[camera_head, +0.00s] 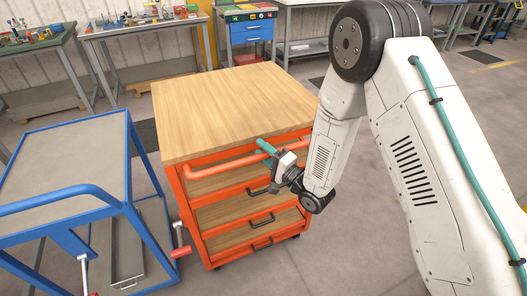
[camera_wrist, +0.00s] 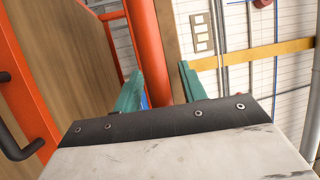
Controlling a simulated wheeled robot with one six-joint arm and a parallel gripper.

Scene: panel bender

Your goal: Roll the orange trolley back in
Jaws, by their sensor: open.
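The orange trolley (camera_head: 245,190) stands in the middle of the head view, with a wooden top (camera_head: 235,105), wooden drawer fronts and dark pulls. An orange push handle (camera_head: 222,165) runs across its near side below the top. My gripper (camera_head: 265,147) is at the right part of this handle. In the wrist view my gripper (camera_wrist: 160,88) has its teal fingers apart, one on each side of the orange handle bar (camera_wrist: 146,45). The bar passes between the fingers. I cannot tell whether either finger touches it.
A blue cart (camera_head: 70,165) with grey shelves stands close on the trolley's left. A red-tipped lever (camera_head: 180,250) shows between them. Workbenches (camera_head: 145,35) and a blue drawer cabinet (camera_head: 250,30) line the back. Grey floor (camera_head: 330,255) is open to the right and front.

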